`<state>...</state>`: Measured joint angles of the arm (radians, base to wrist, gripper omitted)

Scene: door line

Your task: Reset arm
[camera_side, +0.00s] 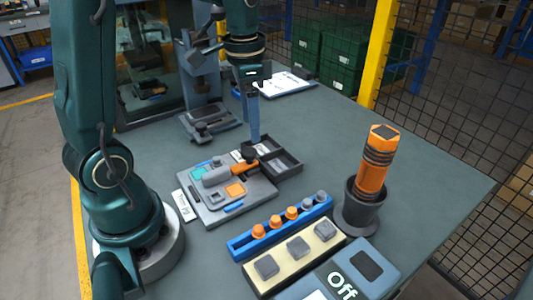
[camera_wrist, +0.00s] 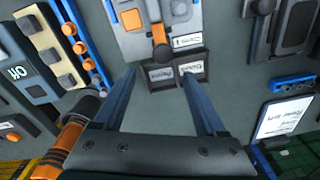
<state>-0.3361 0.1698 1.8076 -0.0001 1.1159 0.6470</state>
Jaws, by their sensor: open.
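My dark green arm reaches over the grey table, and my gripper (camera_side: 254,136) points down in the side view. Its blue fingers stand near a small dark two-part tray (camera_side: 288,162). In the wrist view my gripper (camera_wrist: 158,75) has its two fingers spread wide, one on each side of the dark tray (camera_wrist: 176,88), with nothing held between them. Whether the fingertips touch the table or tray I cannot tell. A grey fixture plate (camera_side: 226,206) with an orange-handled grey tool (camera_side: 218,175) lies beside the tray.
A blue rack (camera_side: 240,246) with orange and grey knobs, a cream strip (camera_side: 262,285) with grey blocks, an "Off" panel (camera_side: 345,290) and a black cup (camera_side: 356,216) holding an orange cylinder (camera_side: 373,170) stand at the front. A clipboard (camera_side: 285,84) lies behind. The table's right is clear.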

